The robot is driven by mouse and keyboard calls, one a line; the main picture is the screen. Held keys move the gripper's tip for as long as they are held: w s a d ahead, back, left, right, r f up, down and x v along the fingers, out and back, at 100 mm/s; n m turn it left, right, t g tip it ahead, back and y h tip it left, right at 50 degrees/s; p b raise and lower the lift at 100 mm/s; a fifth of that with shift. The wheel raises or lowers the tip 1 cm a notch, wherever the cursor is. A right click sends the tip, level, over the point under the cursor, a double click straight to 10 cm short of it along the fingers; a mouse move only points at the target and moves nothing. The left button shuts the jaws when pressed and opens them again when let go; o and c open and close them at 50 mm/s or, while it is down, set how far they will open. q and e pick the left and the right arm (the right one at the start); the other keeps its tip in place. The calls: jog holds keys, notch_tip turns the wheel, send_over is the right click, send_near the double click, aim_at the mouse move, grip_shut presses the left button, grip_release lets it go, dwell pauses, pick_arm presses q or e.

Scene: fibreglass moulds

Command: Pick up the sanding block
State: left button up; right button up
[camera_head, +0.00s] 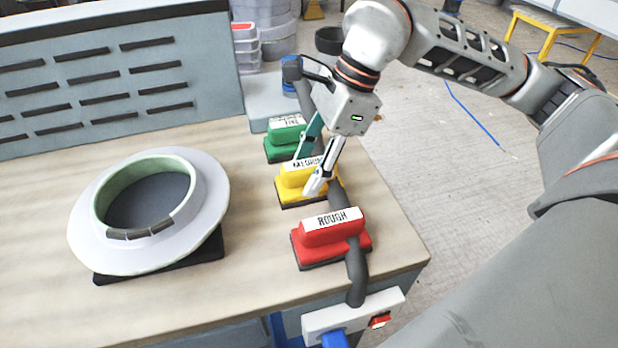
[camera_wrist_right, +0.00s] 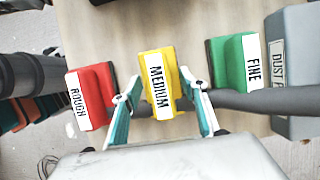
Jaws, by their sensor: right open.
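Three sanding blocks stand in a row near the right edge of the workbench. The red one (camera_head: 330,236) is labelled ROUGH, the yellow one (camera_head: 292,189) MEDIUM and the green one (camera_head: 280,147) FINE. In the right wrist view, the yellow block (camera_wrist_right: 158,88) sits between my fingers, with the red block (camera_wrist_right: 92,95) to the left and the green block (camera_wrist_right: 232,75) to the right. My right gripper (camera_head: 310,175) is open, its fingers on either side of the yellow block. I cannot tell whether they touch it. My left gripper is not in view.
A round white mould (camera_head: 85,215) with a pale green inner rim lies on the bench (camera_head: 250,310) at left. A grey hose (camera_head: 355,270) runs along the blocks. A slotted panel (camera_head: 110,70) stands behind. A grey dust box (camera_wrist_right: 298,60) is beside the green block.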

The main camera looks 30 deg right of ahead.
aim_at(309, 163)
dwell(0.3)
jog(key=c, duration=0.8)
jog(key=shift+o, duration=0.2)
jog(key=shift+r, duration=0.45)
notch_tip(309, 163, up, 20)
jog(key=p, duration=0.3)
jog(key=shift+f+p, duration=0.2)
jog(key=shift+p, duration=0.1)
